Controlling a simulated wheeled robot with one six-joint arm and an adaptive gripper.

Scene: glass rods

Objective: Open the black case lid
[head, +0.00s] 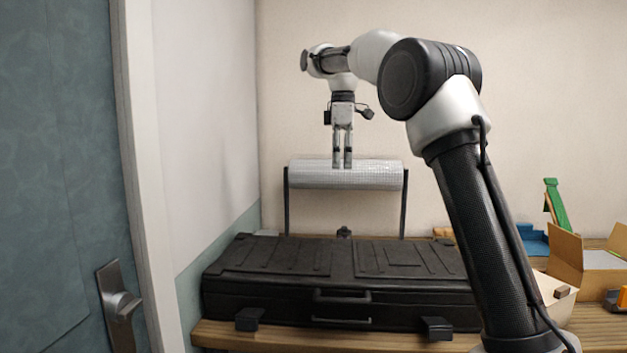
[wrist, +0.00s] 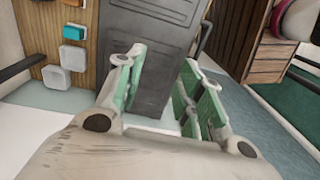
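The black case (head: 340,285) lies on a wooden table with its ribbed lid (head: 335,258) down. Its handle (head: 342,296) and two dark latch-like blocks (head: 436,328) show on the front side. My gripper (head: 342,166) points down above the case, apart from it, and overlaps the roll behind in the picture. In the wrist view the two green-padded fingers (wrist: 160,75) stand apart with nothing between them. A dark grey ridged panel (wrist: 145,50) shows beyond them; I cannot tell whether it is the case lid.
A silvery roll (head: 300,175) on a dark stand is behind the case. An open cardboard box (head: 566,255), a blue tray (head: 531,240) and a green item (head: 557,205) are on the right. A door with a handle (head: 121,305) stands at left. The air above the lid looks clear.

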